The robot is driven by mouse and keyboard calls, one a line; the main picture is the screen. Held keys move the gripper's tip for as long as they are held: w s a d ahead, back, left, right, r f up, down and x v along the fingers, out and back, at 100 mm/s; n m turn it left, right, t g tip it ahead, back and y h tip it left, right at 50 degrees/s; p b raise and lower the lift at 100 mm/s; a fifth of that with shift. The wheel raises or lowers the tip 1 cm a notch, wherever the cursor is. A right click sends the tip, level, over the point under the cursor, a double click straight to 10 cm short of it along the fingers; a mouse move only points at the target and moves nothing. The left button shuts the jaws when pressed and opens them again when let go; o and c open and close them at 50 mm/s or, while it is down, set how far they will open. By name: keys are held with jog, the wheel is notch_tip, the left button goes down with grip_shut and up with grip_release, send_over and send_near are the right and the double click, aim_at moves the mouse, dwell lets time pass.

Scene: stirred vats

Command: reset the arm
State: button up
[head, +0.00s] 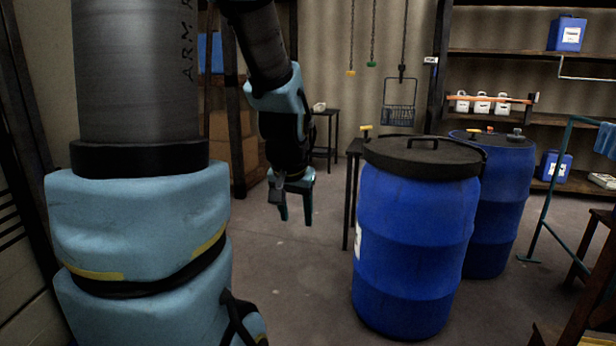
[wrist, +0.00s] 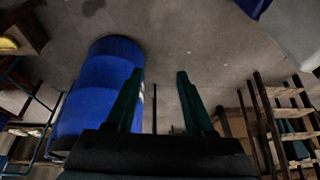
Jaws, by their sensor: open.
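My gripper (head: 296,207) hangs at the end of my arm in the middle of the head view, pointing down, with its two fingers apart and nothing between them. In the wrist view the two fingers of my gripper (wrist: 158,100) also stand apart and empty. The gripper is left of the near blue vat (head: 414,245) and apart from it. That vat has a dark lid with a handle. It also shows left of the fingers in the wrist view (wrist: 90,92).
A second blue vat (head: 490,215) stands behind the first. Shelves (head: 530,55) with white and blue containers are at the back right. A wire basket (head: 398,115) hangs at the back. Cardboard boxes (head: 235,150) stand behind my arm. The floor (head: 300,275) below my gripper is clear.

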jog(key=s+a+f+n+g, duration=0.3)
jog(key=s+a+f, duration=0.1)
jog(key=s, duration=0.5)
notch_tip(320, 180, up, 12)
jog(key=w+p, duration=0.1)
jog(key=p, duration=1.1)
jog(key=shift+m, duration=0.3)
jog(key=shift+a+f, duration=0.1)
dwell(0.4)
